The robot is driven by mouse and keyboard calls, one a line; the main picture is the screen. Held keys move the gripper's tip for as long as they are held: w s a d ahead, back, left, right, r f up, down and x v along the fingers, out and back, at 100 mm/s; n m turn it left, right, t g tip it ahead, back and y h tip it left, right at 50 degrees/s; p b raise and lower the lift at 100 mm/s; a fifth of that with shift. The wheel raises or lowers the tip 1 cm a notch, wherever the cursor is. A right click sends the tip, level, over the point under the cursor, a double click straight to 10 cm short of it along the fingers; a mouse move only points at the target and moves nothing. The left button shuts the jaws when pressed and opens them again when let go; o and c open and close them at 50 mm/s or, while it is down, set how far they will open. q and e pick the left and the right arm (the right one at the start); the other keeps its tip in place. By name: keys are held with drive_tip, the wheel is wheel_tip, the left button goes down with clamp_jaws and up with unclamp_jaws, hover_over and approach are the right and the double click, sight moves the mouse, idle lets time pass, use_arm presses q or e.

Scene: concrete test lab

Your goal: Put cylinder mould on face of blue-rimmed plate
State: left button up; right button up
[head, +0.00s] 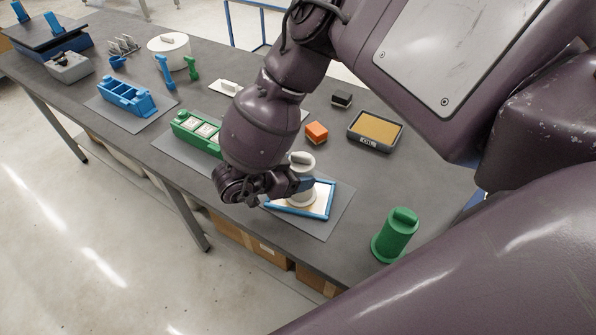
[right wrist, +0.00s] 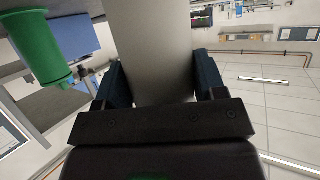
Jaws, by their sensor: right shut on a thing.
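The cylinder mould (head: 302,172) is a pale grey-white upright cylinder with a knob on top. In the head view it stands at the blue-rimmed plate (head: 326,206), over its pale face. I cannot tell whether it touches the face. My right gripper (head: 291,189) is shut on the mould from its left side. In the right wrist view the mould (right wrist: 150,50) rises between the two dark fingers of the gripper (right wrist: 153,92). The plate lies on a grey mat (head: 342,216), and my arm hides part of it. My left gripper is not in view.
A green cylinder (head: 396,235) stands at the table's front right. An orange block (head: 316,132), a black block (head: 342,98) and an oil tray (head: 375,131) lie behind the plate. Green (head: 184,124) and blue (head: 127,97) moulds stand to the left.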

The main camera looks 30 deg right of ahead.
idle(0.3)
drive_tip(key=o, duration=1)
drive_tip(key=shift+f, duration=0.1)
drive_tip(key=shift+o, duration=0.2)
drive_tip(key=shift+r, duration=0.2)
drive_tip(key=shift+a, duration=0.4)
drive_tip(key=b+v, duration=0.1)
drive_tip(key=v, duration=1)
drive_tip(key=shift+s+a+r, duration=0.1)
